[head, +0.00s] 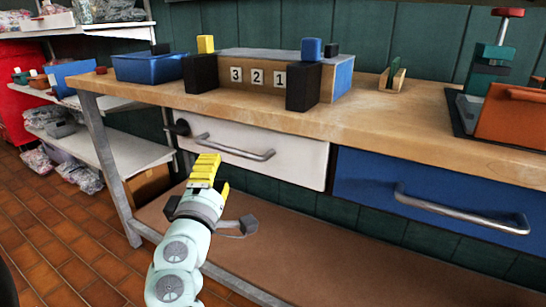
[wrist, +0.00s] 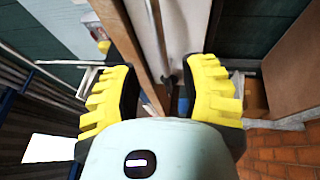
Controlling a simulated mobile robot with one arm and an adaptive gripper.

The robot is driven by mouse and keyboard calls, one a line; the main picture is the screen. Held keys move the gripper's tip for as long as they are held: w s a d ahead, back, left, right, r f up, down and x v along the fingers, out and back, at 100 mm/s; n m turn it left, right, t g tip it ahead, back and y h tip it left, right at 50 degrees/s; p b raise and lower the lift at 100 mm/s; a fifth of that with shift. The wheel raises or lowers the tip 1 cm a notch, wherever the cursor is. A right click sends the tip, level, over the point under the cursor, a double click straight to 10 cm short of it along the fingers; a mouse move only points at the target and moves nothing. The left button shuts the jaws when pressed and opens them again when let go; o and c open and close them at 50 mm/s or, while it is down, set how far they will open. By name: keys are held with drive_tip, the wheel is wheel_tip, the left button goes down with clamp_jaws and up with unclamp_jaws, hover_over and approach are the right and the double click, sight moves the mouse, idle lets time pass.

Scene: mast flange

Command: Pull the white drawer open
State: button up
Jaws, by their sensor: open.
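The white drawer (head: 290,168) sits under the wooden workbench top, and its front looks flush with the bench, so it appears shut. Its grey bar handle (head: 238,151) runs across the front. My gripper (head: 208,172) has yellow fingers and is in front of the drawer's left part, overlapping the area just below the handle's left half. In the wrist view my gripper (wrist: 163,92) is open, with the pale drawer front (wrist: 186,28) and the grey handle bar (wrist: 159,38) ahead between the fingers. I cannot tell whether the fingers touch the handle.
A blue drawer (head: 365,180) with its own handle is to the right. The workbench top (head: 380,115) carries a blue bin (head: 150,68), a numbered block (head: 258,76) and a green vise. A bench leg (head: 108,165) stands left of my arm. A lower shelf (head: 330,268) lies below.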

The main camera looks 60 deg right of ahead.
sight(225, 151)
drive_tip(key=x, duration=0.8)
drive_tip(key=shift+w+d, duration=0.1)
drive_tip(key=shift+w, duration=0.05)
clamp_jaws()
idle(0.3)
